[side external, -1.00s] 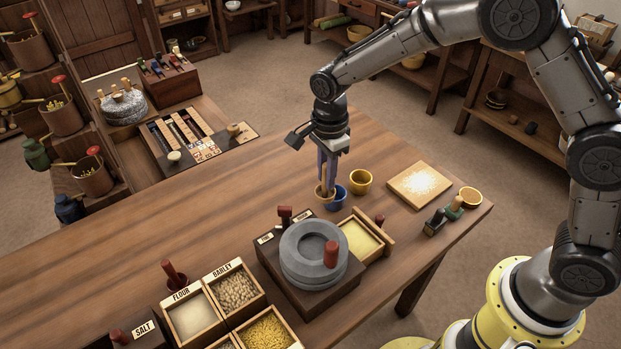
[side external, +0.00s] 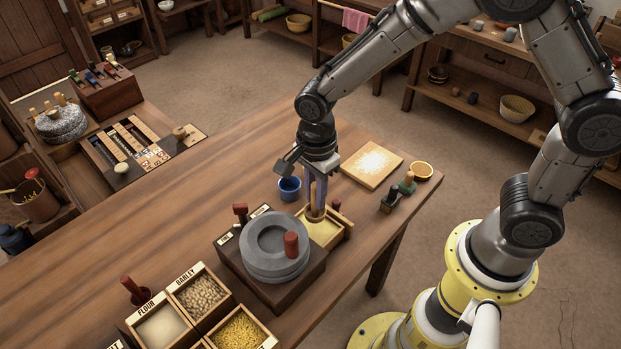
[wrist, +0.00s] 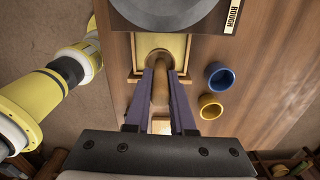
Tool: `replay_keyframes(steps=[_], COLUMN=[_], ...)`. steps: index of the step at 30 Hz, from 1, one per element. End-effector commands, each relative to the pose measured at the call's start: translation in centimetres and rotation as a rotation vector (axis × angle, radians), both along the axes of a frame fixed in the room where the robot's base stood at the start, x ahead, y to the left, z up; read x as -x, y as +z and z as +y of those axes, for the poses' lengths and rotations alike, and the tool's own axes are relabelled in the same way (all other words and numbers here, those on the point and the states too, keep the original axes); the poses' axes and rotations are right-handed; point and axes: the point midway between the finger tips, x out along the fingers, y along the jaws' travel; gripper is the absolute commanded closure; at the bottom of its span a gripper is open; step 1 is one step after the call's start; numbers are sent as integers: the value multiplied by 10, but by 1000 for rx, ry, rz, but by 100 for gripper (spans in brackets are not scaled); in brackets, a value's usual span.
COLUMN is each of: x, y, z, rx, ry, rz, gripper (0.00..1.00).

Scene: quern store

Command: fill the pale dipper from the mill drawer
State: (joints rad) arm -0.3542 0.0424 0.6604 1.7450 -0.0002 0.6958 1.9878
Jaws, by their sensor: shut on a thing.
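My gripper (side external: 316,202) is shut on the wooden handle of the pale dipper (side external: 314,214) and holds it upright. The dipper is at the open mill drawer (side external: 347,229), over or in the yellow meal (side external: 323,234). In the wrist view my gripper's two purple fingers (wrist: 161,72) flank the dipper's handle (wrist: 160,92), and its round cup (wrist: 158,56) is inside the drawer's outline (wrist: 188,60). I cannot tell how deep the cup sits or what it contains. The grey millstone (side external: 274,247) stands beside the drawer.
A blue cup (side external: 290,189) stands close behind the drawer; a yellow cup (wrist: 211,107) shows beside it in the wrist view. A dusted board (side external: 372,164), stamps (side external: 390,200) and a small bowl (side external: 421,171) lie to the right.

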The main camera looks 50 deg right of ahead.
Motion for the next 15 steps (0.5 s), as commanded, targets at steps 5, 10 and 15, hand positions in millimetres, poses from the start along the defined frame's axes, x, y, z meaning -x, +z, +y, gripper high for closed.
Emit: replay_keyframes(steps=[5,10,15], x=[0,0,0], y=[-8,-21,-33], z=[1,1,1], rx=[0,0,0], ry=[3,3,3], rz=[-1,0,0], gripper=[100,100,100])
